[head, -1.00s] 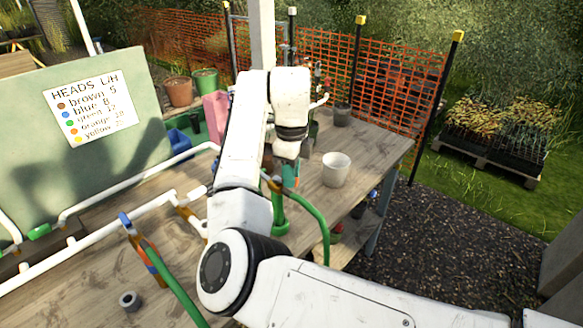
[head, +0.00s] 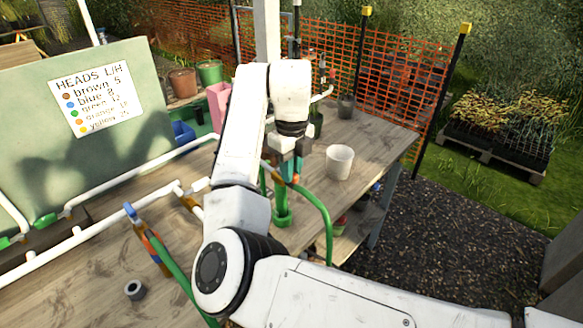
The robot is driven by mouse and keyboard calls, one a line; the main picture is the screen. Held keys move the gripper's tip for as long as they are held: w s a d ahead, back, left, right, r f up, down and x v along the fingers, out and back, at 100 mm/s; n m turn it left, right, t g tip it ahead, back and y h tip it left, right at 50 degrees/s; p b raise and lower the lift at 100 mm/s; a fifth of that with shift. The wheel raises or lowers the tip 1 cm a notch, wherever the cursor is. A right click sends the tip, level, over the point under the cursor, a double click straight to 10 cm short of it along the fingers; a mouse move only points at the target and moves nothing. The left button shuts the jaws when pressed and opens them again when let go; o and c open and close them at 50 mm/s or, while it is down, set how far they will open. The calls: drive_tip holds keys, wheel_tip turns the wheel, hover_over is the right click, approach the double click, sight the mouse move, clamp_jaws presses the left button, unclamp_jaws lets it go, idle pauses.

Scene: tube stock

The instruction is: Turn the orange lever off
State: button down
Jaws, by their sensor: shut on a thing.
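My gripper (head: 291,152) hangs pointing down over the workbench, its dark fingers shut on a small piece. A teal piece (head: 287,171) with an orange-red edge shows directly below the fingers; I cannot tell whether the orange part is the lever. It stands over a green upright fitting (head: 283,214), with a green hose (head: 325,212) curving down to the right. Another fitting with blue and orange parts (head: 149,243) is at the left on the bench. The fingers' contact is too small to make out, and my arm hides part of the bench.
White pipes (head: 105,232) run along the bench (head: 375,137). A white pot (head: 339,162) stands right of my gripper. A grey ring (head: 135,290) lies front left. Orange netting (head: 390,75) stands behind.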

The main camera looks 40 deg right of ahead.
drive_tip(key=c, duration=1)
unclamp_jaws()
drive_tip(key=shift+c, duration=0.2)
wheel_tip(320, 180, up, 11)
drive_tip(key=shift+f, duration=0.15)
